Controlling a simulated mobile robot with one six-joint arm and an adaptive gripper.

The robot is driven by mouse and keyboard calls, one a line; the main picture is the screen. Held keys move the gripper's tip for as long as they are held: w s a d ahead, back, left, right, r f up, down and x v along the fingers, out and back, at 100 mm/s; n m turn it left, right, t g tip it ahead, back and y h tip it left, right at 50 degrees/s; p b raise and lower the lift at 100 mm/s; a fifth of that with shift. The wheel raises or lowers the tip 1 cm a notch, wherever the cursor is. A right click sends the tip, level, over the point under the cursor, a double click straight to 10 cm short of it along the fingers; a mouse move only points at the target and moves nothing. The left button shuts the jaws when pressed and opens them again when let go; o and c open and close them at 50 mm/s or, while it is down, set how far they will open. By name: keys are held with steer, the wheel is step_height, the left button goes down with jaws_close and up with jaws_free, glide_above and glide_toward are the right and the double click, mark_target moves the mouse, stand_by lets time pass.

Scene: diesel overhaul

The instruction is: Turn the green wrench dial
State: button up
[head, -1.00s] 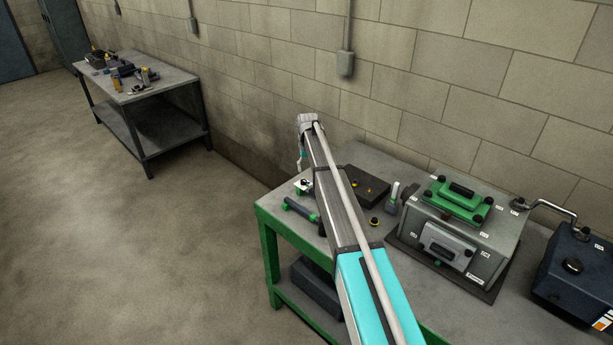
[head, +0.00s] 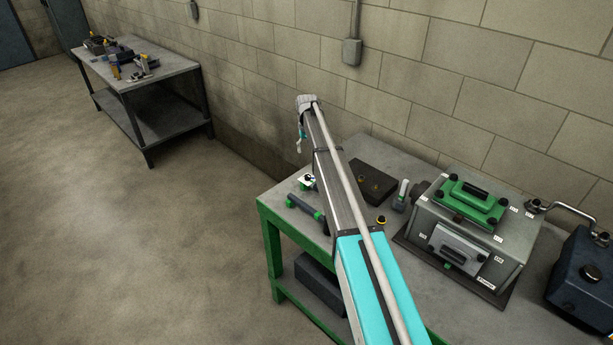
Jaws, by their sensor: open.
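A dark torque wrench with green ends (head: 305,207) lies near the left edge of the green-framed workbench (head: 267,220). A green end piece shows at each end of its handle, but I cannot tell which one is the dial. Part of the wrench's right side may be hidden by my arm. My arm rises across the middle of the view, and its far end is above and behind the wrench. A small teal and white wrist part hangs there. The jaws of my gripper do not show clearly.
A grey engine block with a green cover (head: 470,201) stands right of my arm. A second bench (head: 170,80) is at far left, with open floor between.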

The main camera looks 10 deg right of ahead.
mark_target(308, 176)
step_height(308, 176, down, 14)
steer(key=b, duration=1.3)
steer(key=shift+d+r+b, duration=0.1)
steer(key=shift+r+b, duration=0.05)
steer(key=shift+b, duration=0.2)
